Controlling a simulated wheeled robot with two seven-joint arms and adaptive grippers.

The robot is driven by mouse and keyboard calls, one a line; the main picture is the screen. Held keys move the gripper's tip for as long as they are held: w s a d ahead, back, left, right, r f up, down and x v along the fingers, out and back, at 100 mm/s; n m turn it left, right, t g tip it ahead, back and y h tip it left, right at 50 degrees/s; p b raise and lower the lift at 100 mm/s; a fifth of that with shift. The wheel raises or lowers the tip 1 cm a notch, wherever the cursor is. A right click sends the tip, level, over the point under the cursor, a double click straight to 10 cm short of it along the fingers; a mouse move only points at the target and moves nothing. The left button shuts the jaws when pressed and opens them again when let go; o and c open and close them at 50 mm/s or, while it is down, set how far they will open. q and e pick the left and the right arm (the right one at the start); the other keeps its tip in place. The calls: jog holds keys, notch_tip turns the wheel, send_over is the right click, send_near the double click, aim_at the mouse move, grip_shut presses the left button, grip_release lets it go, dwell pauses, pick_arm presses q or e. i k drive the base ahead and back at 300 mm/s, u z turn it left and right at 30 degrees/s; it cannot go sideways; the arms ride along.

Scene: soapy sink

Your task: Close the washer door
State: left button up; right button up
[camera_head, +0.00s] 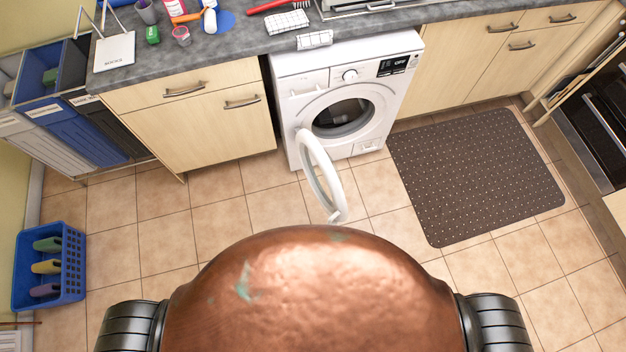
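The white washer (342,88) stands under the grey counter in the upper middle of the head view. Its round door (321,172) is swung open towards me, hinged on the left side of the drum opening (343,117). The door stands out into the room, well apart from the washer's front on its free side. The dark drum inside is visible. Neither of my grippers is in view; only my copper-coloured body and dark parts on both sides of it show at the bottom.
A dark dotted mat (476,174) lies on the tiles right of the washer. A blue basket (48,266) stands on the floor at the left. Wooden cabinets (200,122) flank the washer. The tiled floor before the door is clear.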

aim_at(338, 209)
jog(key=u, duration=0.15)
jog(key=k, duration=0.85)
jog(key=z, duration=0.25)
